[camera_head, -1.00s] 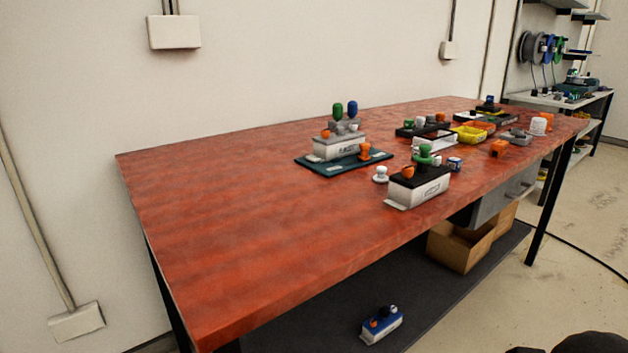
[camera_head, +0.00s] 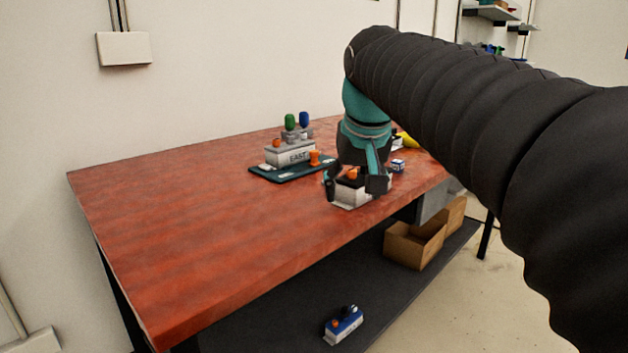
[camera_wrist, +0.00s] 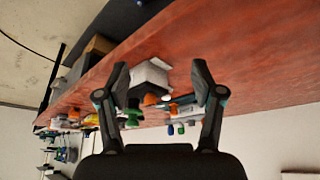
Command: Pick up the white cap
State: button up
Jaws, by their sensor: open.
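The white cap is not clear in any current view. In the head view my gripper (camera_head: 355,186) covers the spot left of the near white box where it stood. In the wrist view a small pale shape lies beside the near box, too small to be sure of. My gripper (camera_wrist: 160,82) is open, with its fingers spread and pointing down at the near box. Nothing is held. The near white box (camera_head: 346,200) shows between and below the fingers, with an orange cap (camera_head: 352,173) on it. I cannot tell whether a finger touches it.
A white box marked EAST (camera_head: 290,156), with green and blue caps, stands on a dark teal mat (camera_head: 262,173) at the back. A small blue-and-white block (camera_head: 397,166) is right of my gripper. The red table (camera_head: 190,215) is clear on its left.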

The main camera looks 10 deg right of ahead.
jog(key=w+a+r+m, duration=0.1)
jog(key=w+r, duration=0.3)
jog(key=w, duration=0.4)
jog(key=w+r, duration=0.4)
jog(key=w, duration=0.5)
jog(key=shift+g, duration=0.3)
jog(key=b+x, duration=0.1)
jog(key=x, duration=0.7)
jog(key=shift+f, duration=0.45)
jog(key=shift+s+d+b+x, duration=0.15)
jog(key=shift+b+x, duration=0.2)
jog(key=shift+x, duration=0.55)
jog(key=shift+s+d+b+x, duration=0.15)
jog(key=shift+b+x, duration=0.2)
jog(key=shift+x, duration=0.5)
jog(key=shift+d+b+x, duration=0.15)
jog(key=shift+b+x, duration=0.2)
jog(key=shift+x, duration=0.55)
jog(key=c, duration=0.9)
